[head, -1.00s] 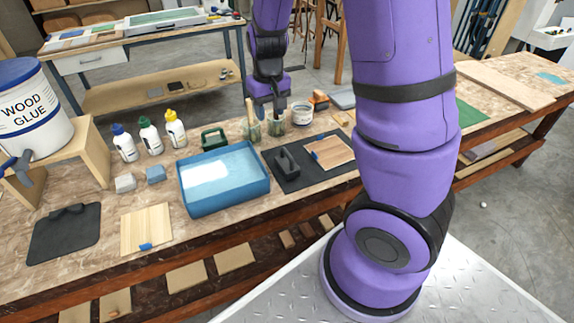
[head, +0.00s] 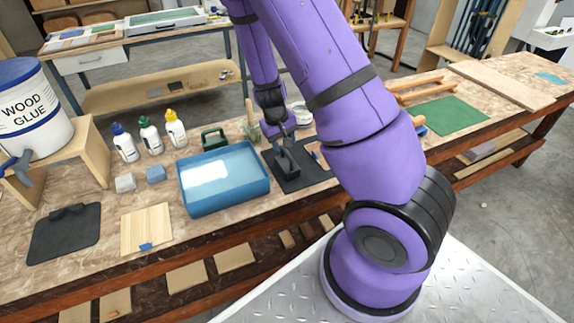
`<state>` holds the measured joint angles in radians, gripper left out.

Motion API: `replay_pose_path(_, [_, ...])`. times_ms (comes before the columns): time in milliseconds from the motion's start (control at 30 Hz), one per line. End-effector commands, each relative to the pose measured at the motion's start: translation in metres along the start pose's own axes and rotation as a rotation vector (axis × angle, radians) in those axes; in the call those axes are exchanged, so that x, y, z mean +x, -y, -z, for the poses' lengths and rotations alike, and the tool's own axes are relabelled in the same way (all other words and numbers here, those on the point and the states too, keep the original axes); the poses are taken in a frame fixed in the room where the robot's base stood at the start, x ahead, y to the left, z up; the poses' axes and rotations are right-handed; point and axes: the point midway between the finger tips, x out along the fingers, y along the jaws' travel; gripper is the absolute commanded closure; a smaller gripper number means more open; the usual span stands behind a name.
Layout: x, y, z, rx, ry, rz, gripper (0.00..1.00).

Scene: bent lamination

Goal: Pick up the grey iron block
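The grey iron block (head: 288,163) is a dark block with a raised handle, standing on a black mat (head: 293,184) right of the blue tray. My gripper (head: 284,146) points down at the block's handle, with its fingertips at or just above the top of it. The gripper is small and dark against the dark block, so I cannot tell whether its fingers are apart, closed, or touching the handle. My arm hides the right part of the mat and most of the wooden piece on it.
The blue tray (head: 222,205) with pale liquid stands just left of the block. A green clamp-like item (head: 213,138) and several glue bottles (head: 176,129) are behind it. A jar with a brush (head: 251,129) is close behind the gripper. A green sheet (head: 452,115) lies at right.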

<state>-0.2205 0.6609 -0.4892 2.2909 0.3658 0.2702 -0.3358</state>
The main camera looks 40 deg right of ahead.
Motion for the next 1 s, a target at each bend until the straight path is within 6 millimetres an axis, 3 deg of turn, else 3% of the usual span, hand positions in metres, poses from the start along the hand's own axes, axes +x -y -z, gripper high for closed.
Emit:
replay_pose_path(433, [0.048, -0.001, -0.007, 0.0, 0.002, 0.0, 0.56])
replay_pose_path(767, [0.053, -0.001, -0.006, -0.001, -0.001, 0.001, 0.56])
replay_pose_path(933, [0.053, -0.001, -0.006, -0.001, -0.001, 0.001, 0.95])
replay_pose_path(1000, [0.053, -0.001, -0.006, -0.001, -0.001, 0.001, 1.0])
